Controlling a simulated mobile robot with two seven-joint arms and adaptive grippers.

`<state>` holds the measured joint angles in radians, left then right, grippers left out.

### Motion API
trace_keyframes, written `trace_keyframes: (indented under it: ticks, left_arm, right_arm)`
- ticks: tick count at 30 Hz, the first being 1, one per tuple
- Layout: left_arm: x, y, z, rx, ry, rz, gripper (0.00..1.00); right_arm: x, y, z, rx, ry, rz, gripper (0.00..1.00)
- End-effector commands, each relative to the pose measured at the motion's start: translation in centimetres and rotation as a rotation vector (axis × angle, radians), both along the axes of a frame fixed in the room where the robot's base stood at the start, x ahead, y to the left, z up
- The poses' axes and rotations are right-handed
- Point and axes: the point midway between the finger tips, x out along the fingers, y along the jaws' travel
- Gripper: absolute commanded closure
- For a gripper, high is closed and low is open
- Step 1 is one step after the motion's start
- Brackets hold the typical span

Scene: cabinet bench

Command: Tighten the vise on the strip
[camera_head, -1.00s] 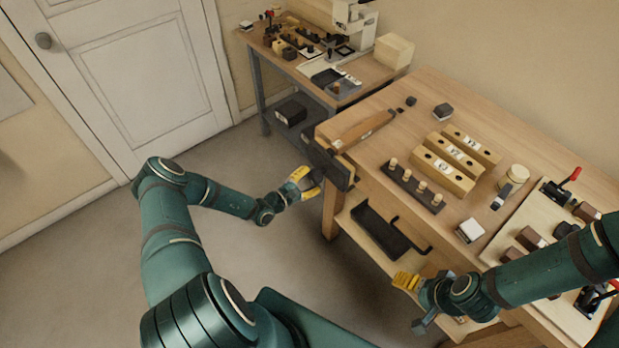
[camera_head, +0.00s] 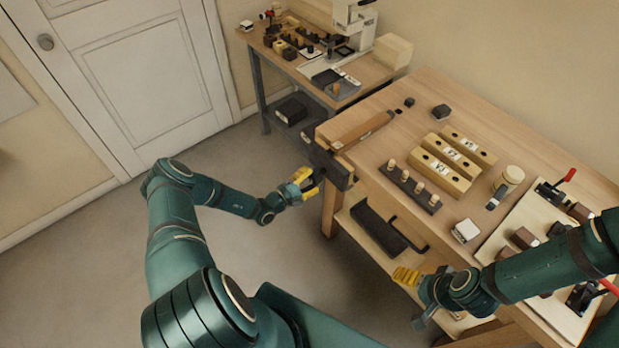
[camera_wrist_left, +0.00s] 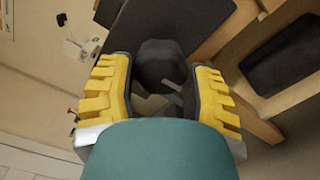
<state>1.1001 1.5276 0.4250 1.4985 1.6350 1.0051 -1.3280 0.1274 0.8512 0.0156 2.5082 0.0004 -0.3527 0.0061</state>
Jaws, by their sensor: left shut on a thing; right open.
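The dark vise (camera_head: 334,172) is fixed to the left end of the wooden bench. The wooden strip (camera_head: 362,131) lies on the bench top with its near end at the vise. My left gripper (camera_head: 311,183) is at the front of the vise, shut on the vise handle. In the left wrist view the dark vise handle (camera_wrist_left: 162,60) sits between the yellow-padded fingers (camera_wrist_left: 155,95); the fingers hide part of it. The contact between jaws and strip is too small to judge. My right gripper (camera_head: 415,298) is open and empty, in front of the bench.
The bench top (camera_head: 480,120) holds yellow numbered blocks (camera_head: 440,172), a dark peg rack (camera_head: 410,188) and a fixture board (camera_head: 500,235). A dark tray (camera_head: 380,230) is on the lower shelf. A second bench (camera_head: 375,75) stands behind. Floor left of the vise is clear.

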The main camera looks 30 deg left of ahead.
Motion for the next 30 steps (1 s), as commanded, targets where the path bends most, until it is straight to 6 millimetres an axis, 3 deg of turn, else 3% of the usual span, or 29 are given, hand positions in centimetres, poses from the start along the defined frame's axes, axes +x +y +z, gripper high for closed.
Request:
trace_keyframes:
  ticks: [7,16,17,18,30]
  left_arm:
    - [0.12,-0.09,0.21,0.119,-0.052,0.000,0.78]
    - [0.15,-0.06,0.11,0.136,-0.060,0.000,0.78]
    - [0.15,-0.06,0.11,0.136,-0.060,0.000,0.38]
    - [0.14,-0.06,0.10,0.136,-0.060,0.000,0.24]
    - [-0.29,0.14,0.07,0.136,-0.057,0.001,0.24]
  right_arm:
    - [0.00,0.00,1.07,0.000,0.000,0.000,0.14]
    - [0.00,0.00,1.04,0.000,0.000,0.000,0.14]
    - [0.00,0.00,1.04,0.000,0.000,0.000,0.14]
    - [0.00,0.00,1.04,0.000,0.000,0.000,0.14]
    - [0.00,0.00,1.24,0.000,0.000,0.000,0.14]
